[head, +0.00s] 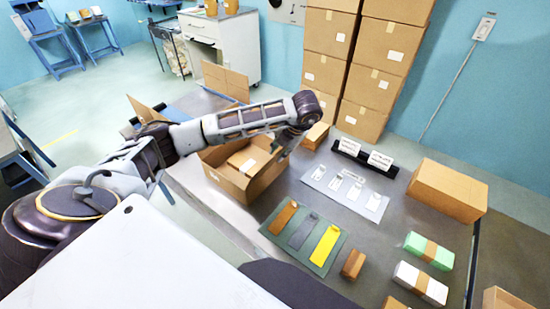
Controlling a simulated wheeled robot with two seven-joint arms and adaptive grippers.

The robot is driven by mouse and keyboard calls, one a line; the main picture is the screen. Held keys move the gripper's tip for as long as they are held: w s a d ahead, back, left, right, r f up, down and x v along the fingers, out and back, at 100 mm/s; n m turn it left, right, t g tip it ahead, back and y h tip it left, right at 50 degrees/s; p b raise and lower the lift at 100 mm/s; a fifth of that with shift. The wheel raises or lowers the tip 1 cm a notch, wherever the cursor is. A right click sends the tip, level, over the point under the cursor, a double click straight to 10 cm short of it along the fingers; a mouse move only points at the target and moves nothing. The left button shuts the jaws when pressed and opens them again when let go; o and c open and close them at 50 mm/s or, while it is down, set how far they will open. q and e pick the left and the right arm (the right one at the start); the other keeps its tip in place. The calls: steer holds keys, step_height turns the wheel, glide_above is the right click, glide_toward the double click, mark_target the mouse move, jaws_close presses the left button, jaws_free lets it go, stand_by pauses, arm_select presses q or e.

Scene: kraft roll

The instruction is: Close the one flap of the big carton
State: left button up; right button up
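An open brown carton (228,183) stands on the grey table, left of its middle, with a smaller brown box (246,160) inside. My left arm reaches across above the carton and hides part of its far side. My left gripper (285,149) points down at the carton's right side. It is small and dark, so I cannot tell whether its fingers are open or touch the cardboard. No raised flap can be made out clearly on this carton. My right gripper is not in view.
A closed brown box (447,190) stands at the right. A green mat (318,259) with coloured pieces, a pale mat (372,206) with cards, a black holder (349,147) and small packs lie between. Upright cardboard panels (226,81) stand behind my arm. Stacked cartons (329,48) line the wall.

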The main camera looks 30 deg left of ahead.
mark_target(275, 158)
arm_select(q)
steer(key=shift+p+x, duration=0.45)
steer(key=shift+x, duration=2.4)
steer(key=shift+c, duration=0.3)
jaws_close()
